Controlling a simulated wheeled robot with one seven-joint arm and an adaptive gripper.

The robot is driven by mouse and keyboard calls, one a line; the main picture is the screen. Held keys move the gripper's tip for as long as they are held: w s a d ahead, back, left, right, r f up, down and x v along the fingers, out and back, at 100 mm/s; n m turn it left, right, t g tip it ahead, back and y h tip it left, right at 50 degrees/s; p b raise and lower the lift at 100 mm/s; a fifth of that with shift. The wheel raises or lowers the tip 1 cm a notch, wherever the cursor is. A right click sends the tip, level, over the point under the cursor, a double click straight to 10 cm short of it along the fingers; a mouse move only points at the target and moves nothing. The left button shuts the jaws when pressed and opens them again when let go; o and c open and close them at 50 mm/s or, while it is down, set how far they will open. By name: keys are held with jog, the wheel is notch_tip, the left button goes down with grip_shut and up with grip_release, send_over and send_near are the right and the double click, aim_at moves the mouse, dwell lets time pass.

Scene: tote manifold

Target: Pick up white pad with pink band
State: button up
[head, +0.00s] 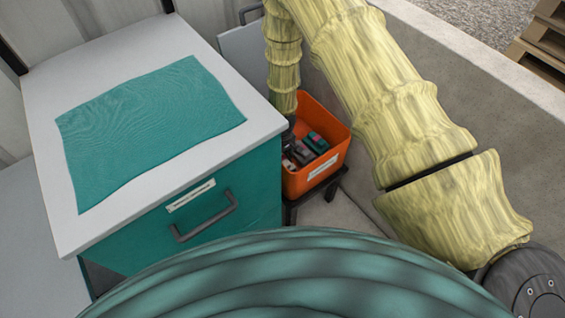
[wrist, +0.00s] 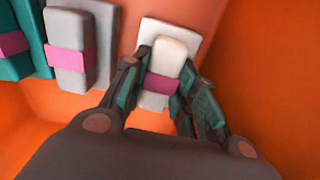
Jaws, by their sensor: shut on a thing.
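The white pad with a pink band (wrist: 163,62) is in the middle of the wrist view, inside the orange tote. My gripper (wrist: 158,92) is shut on it, with one finger on each side of the pad near the pink band. The pad rests close to the tote's wall; I cannot tell whether it touches the floor. In the head view my gripper (head: 292,130) reaches down into the orange tote (head: 332,165), and the held pad cannot be made out there.
A grey pad with a pink band (wrist: 70,55) and a teal pad (wrist: 25,40) stand left of the held pad. The tote sits on a dark stand (head: 290,213). A cabinet with a white top (head: 150,50) and a teal mat (head: 150,120) stands left.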

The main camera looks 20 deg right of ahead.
notch_tip(320, 180, up, 10)
jog(key=shift+p, duration=0.5)
dwell(0.3)
